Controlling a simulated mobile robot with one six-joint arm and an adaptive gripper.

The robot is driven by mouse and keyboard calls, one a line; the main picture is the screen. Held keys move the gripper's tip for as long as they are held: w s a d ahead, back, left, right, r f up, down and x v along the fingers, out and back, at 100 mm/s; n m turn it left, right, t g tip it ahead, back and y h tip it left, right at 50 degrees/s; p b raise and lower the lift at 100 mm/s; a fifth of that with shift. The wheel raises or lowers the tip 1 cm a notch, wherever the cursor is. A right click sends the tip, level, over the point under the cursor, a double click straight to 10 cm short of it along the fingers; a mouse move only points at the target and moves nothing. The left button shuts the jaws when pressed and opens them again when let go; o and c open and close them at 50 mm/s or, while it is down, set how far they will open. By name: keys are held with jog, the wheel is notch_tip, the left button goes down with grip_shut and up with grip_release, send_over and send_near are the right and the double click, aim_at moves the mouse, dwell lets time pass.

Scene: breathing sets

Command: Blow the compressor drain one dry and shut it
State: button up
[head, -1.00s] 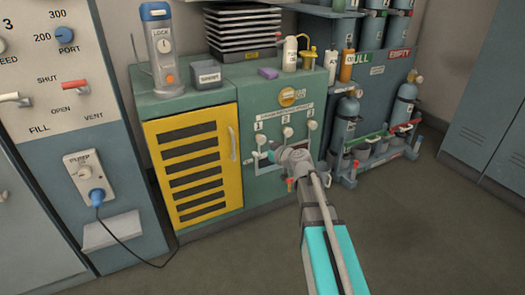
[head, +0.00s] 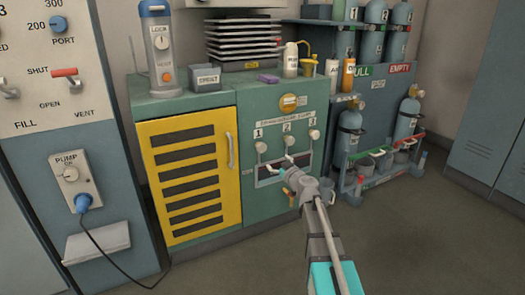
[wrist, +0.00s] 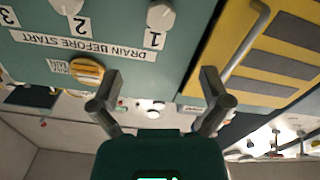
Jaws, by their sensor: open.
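The green compressor cabinet (head: 255,200) has a row of three pale drain knobs, numbered 1, 2 and 3. Drain one's knob (head: 261,147) is leftmost in the head view. It also shows upside down at the top of the wrist view (wrist: 160,15), beside the knob of drain two (wrist: 67,6). My gripper (head: 279,164) is open and empty, in front of the panel below the knobs. In the wrist view its two fingers (wrist: 160,78) stand wide apart with nothing between them. My gripper partly covers the dark recess under the knobs.
A yellow louvred door (head: 185,175) with a handle adjoins on the left. A round yellow fitting (head: 289,101) sits above the knobs. Bottles stand on the cabinet top. A rack of blue cylinders (head: 350,135) is at right. Open floor (head: 420,240) lies in front.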

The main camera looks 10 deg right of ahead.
aim_at(262, 148)
jog(key=x, duration=1.3)
jog(key=shift+w+a, duration=0.15)
jog(key=shift+w, duration=0.2)
